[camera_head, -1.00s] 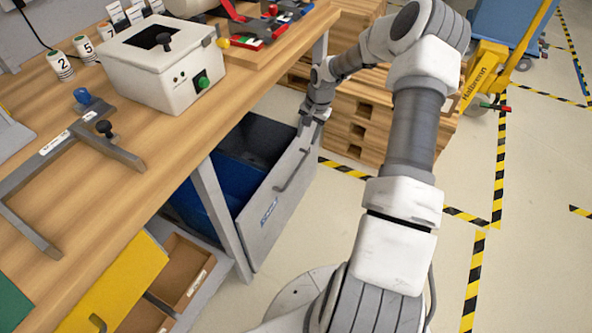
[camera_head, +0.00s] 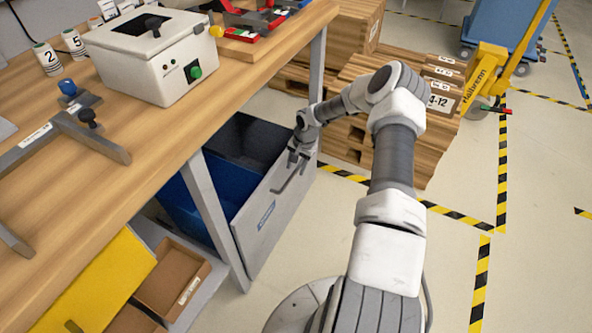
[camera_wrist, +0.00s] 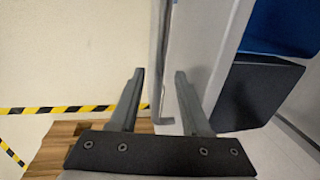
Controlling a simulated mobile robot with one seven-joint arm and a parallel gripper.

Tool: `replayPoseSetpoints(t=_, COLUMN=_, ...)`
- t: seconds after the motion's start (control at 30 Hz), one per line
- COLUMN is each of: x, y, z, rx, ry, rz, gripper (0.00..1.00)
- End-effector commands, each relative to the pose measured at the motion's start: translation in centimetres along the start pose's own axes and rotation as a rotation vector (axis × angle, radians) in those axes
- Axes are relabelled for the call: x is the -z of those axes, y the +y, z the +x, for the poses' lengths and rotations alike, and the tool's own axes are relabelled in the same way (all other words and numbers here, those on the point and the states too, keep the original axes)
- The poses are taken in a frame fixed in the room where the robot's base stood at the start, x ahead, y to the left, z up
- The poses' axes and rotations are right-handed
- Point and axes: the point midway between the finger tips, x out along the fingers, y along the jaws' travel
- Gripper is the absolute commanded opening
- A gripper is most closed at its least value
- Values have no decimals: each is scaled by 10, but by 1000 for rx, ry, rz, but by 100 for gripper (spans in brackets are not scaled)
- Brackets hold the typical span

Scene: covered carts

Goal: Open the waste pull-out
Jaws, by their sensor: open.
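The waste pull-out stands out from under the workbench, with its grey front panel (camera_head: 262,232) clear of the bench leg. A blue bin (camera_head: 183,208) and a dark bin (camera_head: 250,138) show inside it. A bar handle (camera_head: 290,181) runs along the outer face of the front. My gripper (camera_head: 298,155) is at the far end of the front, close to the handle. In the wrist view my gripper (camera_wrist: 160,78) is open, and the handle bar (camera_wrist: 163,55) appears between its fingers. I cannot tell if they touch. The front panel (camera_wrist: 205,45) is beside the right finger.
The workbench (camera_head: 150,150) carries a white box with a green button (camera_head: 150,60). A yellow drawer front (camera_head: 105,285) and a brown open bin (camera_head: 172,275) are at the lower left. Wooden pallets (camera_head: 350,135) stand behind my gripper.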

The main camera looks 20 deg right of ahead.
Motion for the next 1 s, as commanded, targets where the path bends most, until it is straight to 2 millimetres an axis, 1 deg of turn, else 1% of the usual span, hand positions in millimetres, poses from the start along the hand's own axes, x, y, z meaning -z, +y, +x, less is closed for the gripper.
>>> replayPoseSetpoints(t=0.03, x=0, y=0, z=4, rx=0, ry=0, rz=0, gripper=47)
replayPoseSetpoints(t=0.1, x=0, y=0, z=6, rx=0, ry=1, rz=0, gripper=47)
replayPoseSetpoints(t=0.37, x=0, y=0, z=6, rx=0, ry=1, rz=1, gripper=47)
replayPoseSetpoints(t=0.47, x=0, y=0, z=6, rx=0, ry=1, rz=1, gripper=31)
replayPoseSetpoints(t=0.5, x=0, y=0, z=6, rx=0, ry=1, rz=1, gripper=24)
replayPoseSetpoints(t=0.63, x=0, y=0, z=6, rx=0, ry=1, rz=1, gripper=0)
replayPoseSetpoints(t=1.0, x=0, y=0, z=6, rx=0, ry=1, rz=1, gripper=0)
